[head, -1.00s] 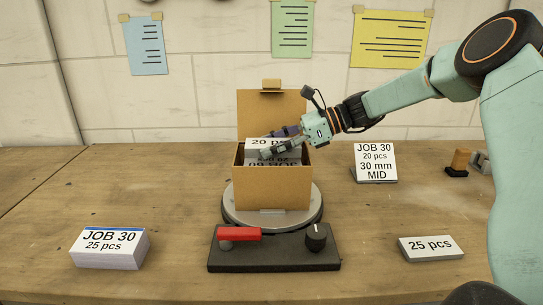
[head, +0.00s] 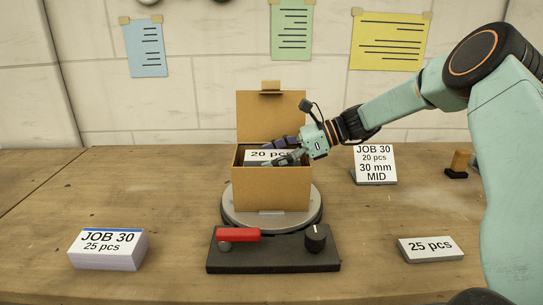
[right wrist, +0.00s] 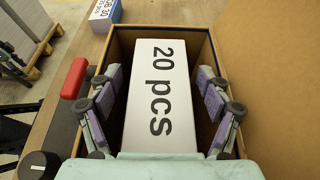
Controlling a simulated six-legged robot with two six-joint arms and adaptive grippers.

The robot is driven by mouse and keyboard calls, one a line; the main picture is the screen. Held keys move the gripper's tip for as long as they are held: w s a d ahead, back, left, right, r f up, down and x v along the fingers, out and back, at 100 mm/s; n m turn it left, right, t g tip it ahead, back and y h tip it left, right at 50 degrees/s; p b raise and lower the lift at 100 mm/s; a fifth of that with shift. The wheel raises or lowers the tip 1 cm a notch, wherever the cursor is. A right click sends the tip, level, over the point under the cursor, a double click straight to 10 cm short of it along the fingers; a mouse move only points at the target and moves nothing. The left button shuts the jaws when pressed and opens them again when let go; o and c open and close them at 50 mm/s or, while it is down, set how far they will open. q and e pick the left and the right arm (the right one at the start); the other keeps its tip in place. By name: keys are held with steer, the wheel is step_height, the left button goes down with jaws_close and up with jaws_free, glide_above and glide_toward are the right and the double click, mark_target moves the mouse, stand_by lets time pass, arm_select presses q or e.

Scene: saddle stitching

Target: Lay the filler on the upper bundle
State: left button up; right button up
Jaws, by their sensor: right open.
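The white filler marked "20 pcs" (head: 264,156) lies inside the open cardboard box (head: 270,190), its label facing up. The right wrist view shows the filler (right wrist: 162,95) flat, lengthwise between the box walls. My right gripper (head: 284,152) reaches into the box from the right. In the right wrist view its fingers (right wrist: 157,85) are open, one on each long side of the filler, with a gap at each side. The upper bundle is hidden beneath the filler. My left gripper is not in view.
The box stands on a round turntable (head: 232,216), lid raised behind. In front is a black control block (head: 275,258) with a red lever and knob. A "JOB 30" bundle (head: 108,250) sits left, a "25 pcs" block (head: 431,250) right, and a job card (head: 375,165) behind right.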

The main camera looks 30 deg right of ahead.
steer(key=shift+s+d+r, duration=0.1)
steer(key=shift+d+r, duration=0.15)
steer(key=shift+d, duration=0.1)
steer(key=p+v, duration=0.3)
steer(key=v, duration=0.8)
steer(key=shift+s+d, duration=0.1)
